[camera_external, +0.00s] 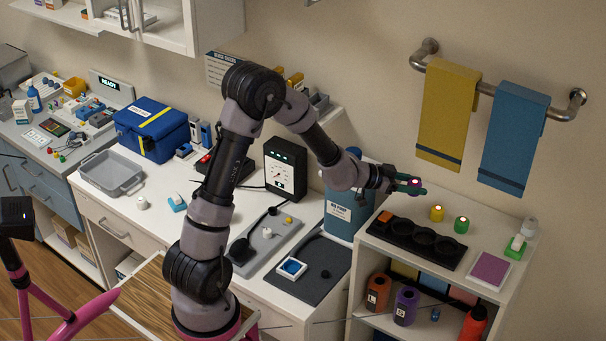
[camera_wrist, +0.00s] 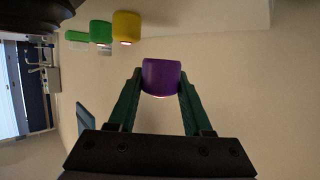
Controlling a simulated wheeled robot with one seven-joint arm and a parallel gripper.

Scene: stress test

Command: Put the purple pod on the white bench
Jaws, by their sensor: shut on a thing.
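The purple pod (camera_wrist: 161,76) is held between the green fingertips of my gripper (camera_wrist: 161,88) in the wrist view, with a glowing end showing. In the camera_external view my gripper (camera_external: 416,186) is stretched to the right, above the white shelf unit, and the pod (camera_external: 414,181) shows small between its fingers. The gripper is shut on the pod, clear of any surface. A long white-topped bench (camera_external: 155,213) runs left of the shelf unit, at a lower level.
On the white shelf unit (camera_external: 400,263) stand a black holder (camera_external: 425,243) with round wells, a yellow pod (camera_external: 437,213), a green pod (camera_external: 461,225) and a purple pad (camera_external: 490,270). The bench bears a grey tray (camera_external: 111,174), a gauge box (camera_external: 285,170) and a blue canister (camera_external: 343,215).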

